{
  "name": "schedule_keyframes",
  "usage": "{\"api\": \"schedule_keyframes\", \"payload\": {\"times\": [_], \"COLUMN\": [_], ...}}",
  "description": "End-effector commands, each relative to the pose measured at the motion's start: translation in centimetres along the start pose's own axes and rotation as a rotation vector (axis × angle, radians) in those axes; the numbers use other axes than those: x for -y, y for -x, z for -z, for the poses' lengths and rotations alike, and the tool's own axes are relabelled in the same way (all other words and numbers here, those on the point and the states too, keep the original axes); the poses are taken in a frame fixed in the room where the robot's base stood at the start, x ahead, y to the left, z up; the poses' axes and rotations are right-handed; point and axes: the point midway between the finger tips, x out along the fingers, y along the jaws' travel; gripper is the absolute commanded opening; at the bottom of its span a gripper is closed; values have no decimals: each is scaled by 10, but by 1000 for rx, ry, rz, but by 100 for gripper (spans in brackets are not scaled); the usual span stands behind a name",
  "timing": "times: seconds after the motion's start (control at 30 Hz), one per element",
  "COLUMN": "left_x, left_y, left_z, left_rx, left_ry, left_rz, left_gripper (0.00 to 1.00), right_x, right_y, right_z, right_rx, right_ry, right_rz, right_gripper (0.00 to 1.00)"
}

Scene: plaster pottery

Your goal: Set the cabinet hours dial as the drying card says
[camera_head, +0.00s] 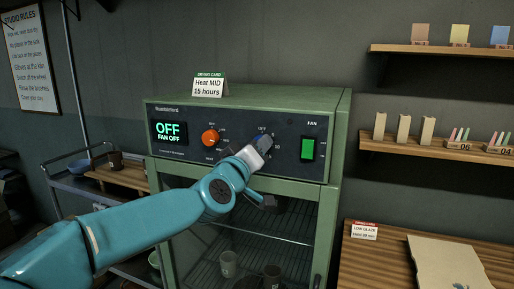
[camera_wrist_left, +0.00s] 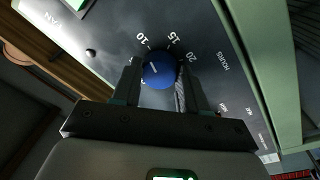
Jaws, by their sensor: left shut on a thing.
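The drying card (camera_head: 209,88) stands on top of the green cabinet and reads "Heat MID 15 hours". The blue hours dial (camera_wrist_left: 158,70) sits on the dark panel, with 10, 15 and 20 printed around it. Its short white mark points toward the upper left in the left wrist view, roughly at the 10. My left gripper (camera_head: 262,150) is shut on this dial, one finger on each side, and hides much of it in the head view. The cabinet display (camera_head: 170,131) reads "OFF, FAN OFF". My right gripper is out of view.
An orange dial (camera_head: 210,138) is left of my gripper and a green fan switch (camera_head: 308,149) is right of it. Mugs stand behind the cabinet's glass door below. A wooden table (camera_head: 375,262) with a low-glaze card is at the right.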

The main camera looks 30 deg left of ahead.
Motion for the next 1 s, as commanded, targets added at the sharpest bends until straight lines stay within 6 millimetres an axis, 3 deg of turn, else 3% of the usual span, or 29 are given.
{"api": "schedule_keyframes", "payload": {"times": [0.6, 1.0], "left_x": [1, 2], "left_y": [0, 0], "left_z": [1, 1], "left_rx": [51, 68], "left_ry": [-555, -757], "left_rz": [-30, -41], "left_gripper": [13, 13], "right_x": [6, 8], "right_y": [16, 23], "right_z": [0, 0], "right_rx": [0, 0], "right_ry": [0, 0], "right_rz": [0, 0], "right_gripper": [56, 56]}}
